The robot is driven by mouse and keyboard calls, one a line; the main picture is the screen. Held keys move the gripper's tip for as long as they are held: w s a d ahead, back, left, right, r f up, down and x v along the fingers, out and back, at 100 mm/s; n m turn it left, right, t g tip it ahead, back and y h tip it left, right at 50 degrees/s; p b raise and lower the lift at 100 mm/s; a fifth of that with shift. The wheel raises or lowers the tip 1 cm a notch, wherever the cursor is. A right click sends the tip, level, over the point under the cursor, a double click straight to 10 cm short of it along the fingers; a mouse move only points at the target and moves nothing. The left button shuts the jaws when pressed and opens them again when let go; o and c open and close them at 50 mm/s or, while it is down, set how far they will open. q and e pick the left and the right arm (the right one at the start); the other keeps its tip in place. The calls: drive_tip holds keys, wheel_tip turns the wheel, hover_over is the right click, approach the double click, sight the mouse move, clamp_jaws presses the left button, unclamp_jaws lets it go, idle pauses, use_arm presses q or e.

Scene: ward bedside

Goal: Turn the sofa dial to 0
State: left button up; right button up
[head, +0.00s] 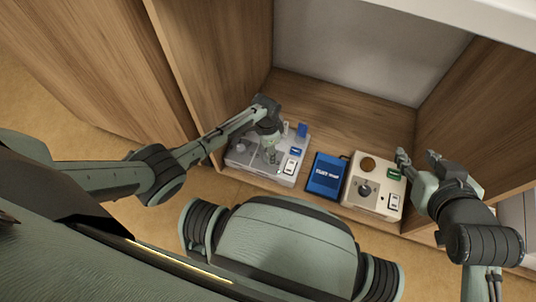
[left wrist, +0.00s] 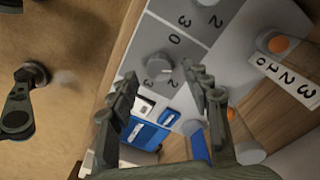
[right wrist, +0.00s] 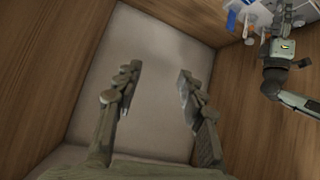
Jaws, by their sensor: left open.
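A grey control box (head: 246,171) with round dials stands at the left of the wooden niche. My left gripper (head: 270,155) is over it, pointing down. In the left wrist view a grey dial (left wrist: 159,68) lies between my left gripper's open fingers (left wrist: 160,76), with 0, 2 and 3 printed around it. I cannot tell if the fingers touch it or where it points. A second grey dial (head: 241,148) shows left of the gripper. No sofa label is readable. My right gripper (head: 418,166) is open and empty, beside the beige box.
A blue box (head: 326,175) lies in the middle. A beige box (head: 359,197) with a dark dial (head: 366,190), a brown knob (head: 368,164) and a green label (head: 394,174) stands at the right. Wooden side walls (head: 218,70) close in the niche. The shelf behind the boxes is clear.

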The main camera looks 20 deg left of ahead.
use_arm(q)
drive_tip(key=shift+f+b, duration=0.35)
drive_tip(key=shift+f, duration=0.7)
use_arm(e)
drive_tip(key=shift+w+a+r+t+y, duration=0.35)
drive_tip(key=shift+w+a+r+t, duration=0.25)
drive_tip(key=shift+a+r, duration=0.3)
drive_tip(key=shift+w+a+r+t+y, duration=0.35)
drive_tip(key=shift+w+a+r+t, duration=0.15)
drive_tip(key=shift+w+a+r, duration=0.25)
drive_tip(key=shift+s+r, duration=0.1)
use_arm(q)
clamp_jaws()
